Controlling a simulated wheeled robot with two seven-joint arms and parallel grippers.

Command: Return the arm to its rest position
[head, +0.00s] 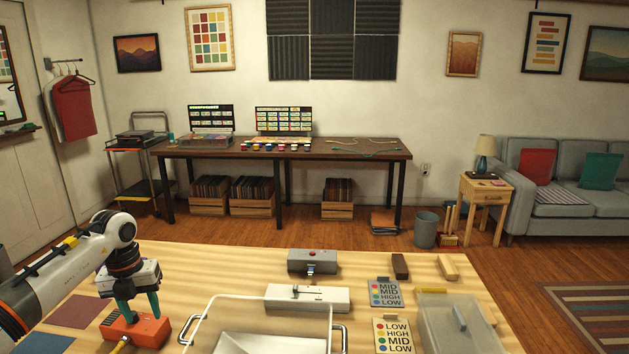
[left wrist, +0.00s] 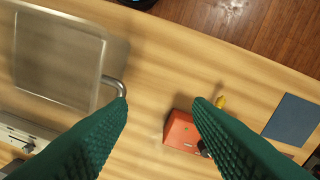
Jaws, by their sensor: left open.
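My left arm (head: 60,270) reaches in from the left in the head view. Its gripper (head: 140,308) points down with green fingers, close over an orange-red box (head: 137,334) on the wooden table (head: 215,262). In the left wrist view the two ridged green fingers (left wrist: 160,104) are spread wide with nothing held between them. The red box (left wrist: 181,131) shows beyond the right finger, which partly covers it, and a yellow piece (left wrist: 220,102) shows beside that finger. Whether a finger touches the box I cannot tell. My right gripper is not in view.
A clear tray with metal handles (head: 340,337) stands right of the gripper. Flat mats (head: 78,311) lie at left.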

